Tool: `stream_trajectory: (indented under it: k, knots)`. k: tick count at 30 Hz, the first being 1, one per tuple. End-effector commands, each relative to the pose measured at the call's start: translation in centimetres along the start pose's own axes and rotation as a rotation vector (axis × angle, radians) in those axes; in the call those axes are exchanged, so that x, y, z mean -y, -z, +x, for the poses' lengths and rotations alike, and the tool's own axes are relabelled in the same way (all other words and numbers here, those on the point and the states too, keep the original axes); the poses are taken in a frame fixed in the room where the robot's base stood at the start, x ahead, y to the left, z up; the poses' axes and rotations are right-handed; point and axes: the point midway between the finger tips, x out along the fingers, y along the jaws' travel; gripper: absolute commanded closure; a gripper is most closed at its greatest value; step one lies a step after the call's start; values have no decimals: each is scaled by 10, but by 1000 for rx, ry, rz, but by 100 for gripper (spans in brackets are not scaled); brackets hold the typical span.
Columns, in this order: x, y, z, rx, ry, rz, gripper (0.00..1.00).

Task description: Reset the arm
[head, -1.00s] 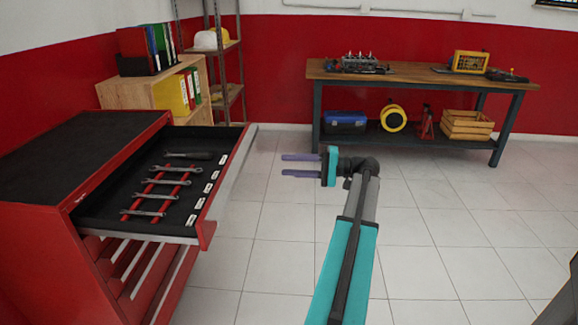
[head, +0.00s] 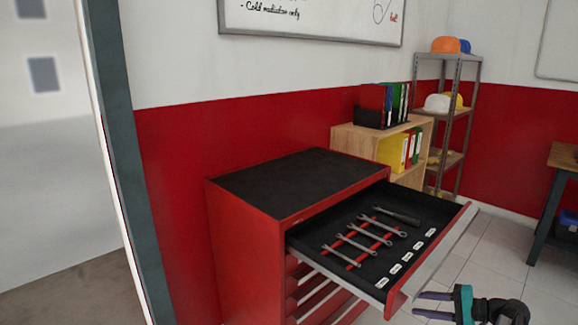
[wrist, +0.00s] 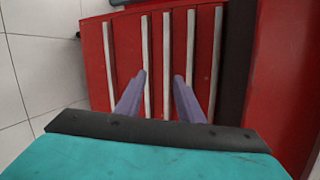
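My gripper (head: 435,304) is at the lower right of the head view, in front of the open drawer of the red tool cabinet (head: 245,245) and lower than its rim. In the wrist view its two purple fingers (wrist: 157,82) are spread apart with nothing between them. Beyond the fingers, the wrist view shows the red cabinet front with its pale drawer handles (wrist: 191,45). I cannot tell how far the fingertips are from it.
The top drawer (head: 455,245) is pulled out and holds several wrenches (head: 362,246) and white labels. A wooden shelf with binders (head: 345,140) and a metal rack (head: 472,110) stand behind. A doorway edge (head: 135,170) is at left. White floor tiles (head: 500,272) are clear at right.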

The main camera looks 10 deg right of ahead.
Motion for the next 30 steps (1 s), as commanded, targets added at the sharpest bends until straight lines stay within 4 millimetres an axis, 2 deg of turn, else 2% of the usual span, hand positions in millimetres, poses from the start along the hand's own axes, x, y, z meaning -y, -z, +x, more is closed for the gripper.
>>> stream_trajectory:
  k: [1,6,15,24,30]
  knots:
    - [-11,-10,23,23,-37,11,66]
    - [-52,-38,83,85,-165,35,66]
    - [-128,-102,167,197,-405,37,66]
    - [-204,-176,218,310,-653,-11,66]
    - [-252,-226,233,388,-818,-72,66]
